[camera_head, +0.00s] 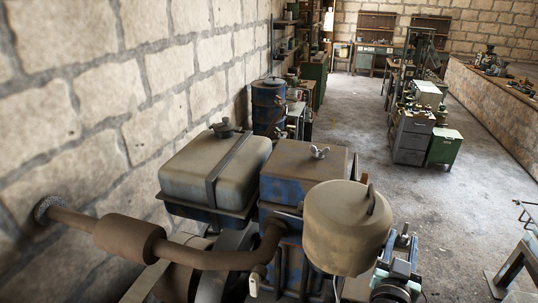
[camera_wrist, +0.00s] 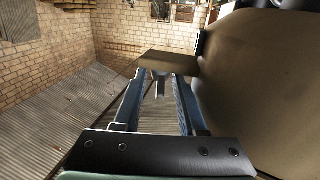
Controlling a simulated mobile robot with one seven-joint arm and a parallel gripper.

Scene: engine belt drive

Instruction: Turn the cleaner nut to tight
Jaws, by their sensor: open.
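A round tan canister (camera_head: 345,235), which looks like the air cleaner, stands at the front right of the engine. A dark upright tab (camera_head: 371,200) on its top may be the cleaner nut. A pale wing nut (camera_head: 319,152) sits on the blue and brown box behind it. In the wrist view, my gripper (camera_wrist: 160,82) is open, with its two fingers apart. A flat brown plate (camera_wrist: 168,62) shows at the fingertips; I cannot tell whether it touches them. A large tan curved body (camera_wrist: 260,95) fills the right side.
A brown exhaust pipe with a muffler (camera_head: 130,238) runs to the stone wall at left. A tan tank (camera_head: 215,170) stands behind the pipe. A blue drum (camera_head: 268,105) and grey and green cabinets (camera_head: 412,135) stand farther back. The floor (camera_head: 345,140) between is clear.

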